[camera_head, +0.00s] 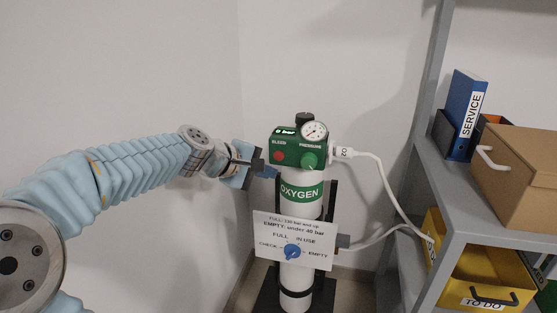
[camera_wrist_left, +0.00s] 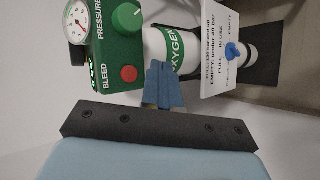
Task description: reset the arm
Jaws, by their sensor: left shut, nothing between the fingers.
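My left gripper (camera_head: 273,172) is shut and empty beside the upper left of the white oxygen cylinder (camera_head: 300,207). In the left wrist view its blue fingers (camera_wrist_left: 164,85) are together in front of the cylinder; I cannot tell if they touch it. The green regulator head (camera_head: 299,148) on top has a red BLEED button (camera_head: 279,156), a green PRESSURE knob (camera_head: 310,160), a round gauge (camera_head: 315,131) and a small display reading 0 bar. A white sign (camera_head: 294,240) on the cylinder has a blue selector knob (camera_head: 292,252). My right gripper is out of view.
A grey shelf (camera_head: 440,190) on the right holds a blue SERVICE binder (camera_head: 466,105), a cardboard box (camera_head: 520,175) and a yellow TO DO bin (camera_head: 480,292). A white hose (camera_head: 390,188) runs from the regulator towards the shelf. White walls stand behind.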

